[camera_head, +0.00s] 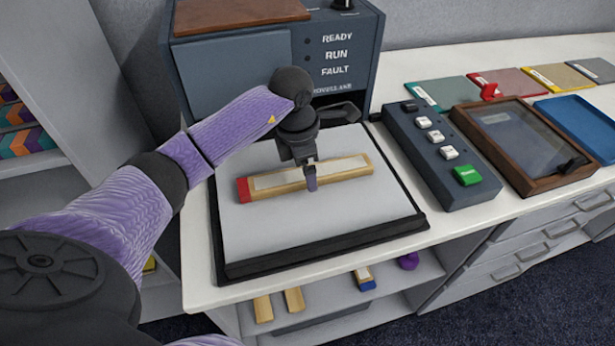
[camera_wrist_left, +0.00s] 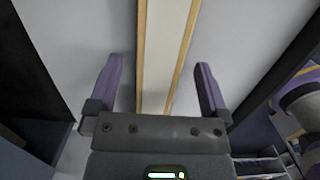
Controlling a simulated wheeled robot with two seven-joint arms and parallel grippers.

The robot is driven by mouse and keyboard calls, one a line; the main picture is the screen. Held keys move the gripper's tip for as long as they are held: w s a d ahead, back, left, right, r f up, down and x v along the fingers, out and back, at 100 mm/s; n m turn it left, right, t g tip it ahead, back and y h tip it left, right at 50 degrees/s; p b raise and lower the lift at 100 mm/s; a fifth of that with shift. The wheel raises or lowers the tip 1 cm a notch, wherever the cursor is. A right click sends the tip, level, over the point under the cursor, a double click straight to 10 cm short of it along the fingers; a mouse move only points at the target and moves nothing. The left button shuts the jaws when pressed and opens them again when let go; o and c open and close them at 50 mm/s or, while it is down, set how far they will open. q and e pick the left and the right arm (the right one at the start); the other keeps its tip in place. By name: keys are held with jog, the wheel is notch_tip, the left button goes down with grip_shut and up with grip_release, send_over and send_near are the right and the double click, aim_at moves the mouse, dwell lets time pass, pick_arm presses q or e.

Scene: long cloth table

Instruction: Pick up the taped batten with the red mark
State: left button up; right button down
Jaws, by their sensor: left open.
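The taped batten (camera_head: 267,185) lies on a pale grey pad (camera_head: 300,222) in the head view. It is a wooden strip with a white tape band along its top and a red mark at its left end. My left gripper (camera_head: 311,182) is over the batten's middle, pointing down. In the left wrist view the left gripper (camera_wrist_left: 160,88) is open, with one purple finger on each side of the batten (camera_wrist_left: 167,45). I cannot tell whether either finger touches it. The red end is outside the wrist view. My right gripper is not in view.
A dark machine (camera_head: 340,45) with READY, RUN and FAULT labels stands behind the pad. A button box (camera_head: 438,165) with a green button and a wood-framed tray (camera_head: 520,150) are to the right. Other wooden pieces (camera_head: 293,300) lie on the shelf below.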

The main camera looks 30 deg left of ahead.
pick_arm(q)
jog(key=shift+f, duration=0.7)
jog(key=shift+r, duration=0.1)
grip_shut()
